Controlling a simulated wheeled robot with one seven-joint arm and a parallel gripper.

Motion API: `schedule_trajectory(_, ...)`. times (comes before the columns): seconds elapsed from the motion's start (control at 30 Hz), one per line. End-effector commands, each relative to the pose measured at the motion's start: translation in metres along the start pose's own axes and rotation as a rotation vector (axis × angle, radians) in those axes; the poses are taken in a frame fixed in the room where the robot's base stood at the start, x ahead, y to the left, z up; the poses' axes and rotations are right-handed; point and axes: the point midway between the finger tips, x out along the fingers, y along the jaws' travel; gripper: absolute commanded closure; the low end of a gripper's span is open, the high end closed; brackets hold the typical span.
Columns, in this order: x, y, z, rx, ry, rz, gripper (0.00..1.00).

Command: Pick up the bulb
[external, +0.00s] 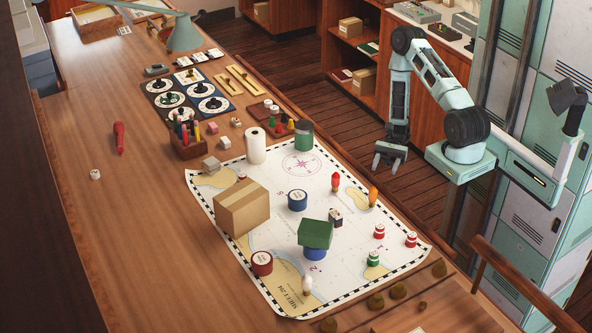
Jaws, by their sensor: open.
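A small pale, rounded piece (307,286) that looks like a bulb stands near the front edge of the chart (345,240) on the wooden table. A red-topped piece (335,182) and an orange piece (373,196) of similar size stand farther back on the chart, near its right side. They are too small to tell whether they are bulbs too. My gripper (387,166) is open and empty, pointing down beyond the table's right edge. It is apart from all of these.
A cardboard box (241,208), a green block on a blue cylinder (315,235), a blue tin (297,200) and a red tin (262,263) stand on the chart. Red-and-white pieces (380,231) stand at its right. The table's left side (130,220) is mostly clear.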

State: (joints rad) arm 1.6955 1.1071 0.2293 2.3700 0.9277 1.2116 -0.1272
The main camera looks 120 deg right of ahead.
Motion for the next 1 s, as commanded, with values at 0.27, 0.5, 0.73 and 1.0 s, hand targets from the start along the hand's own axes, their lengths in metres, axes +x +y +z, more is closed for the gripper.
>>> schedule_trajectory(0.27, 0.060, 0.002, 0.005, 0.004, -0.004, 0.008, 0.50)
schedule_trajectory(0.5, 0.098, 0.001, 0.003, 0.001, 0.000, 0.006, 0.50)
schedule_trajectory(0.73, 0.114, 0.001, 0.006, 0.001, 0.000, 0.007, 0.50)
schedule_trajectory(1.0, 0.151, -0.001, 0.011, 0.000, 0.000, 0.007, 0.50)
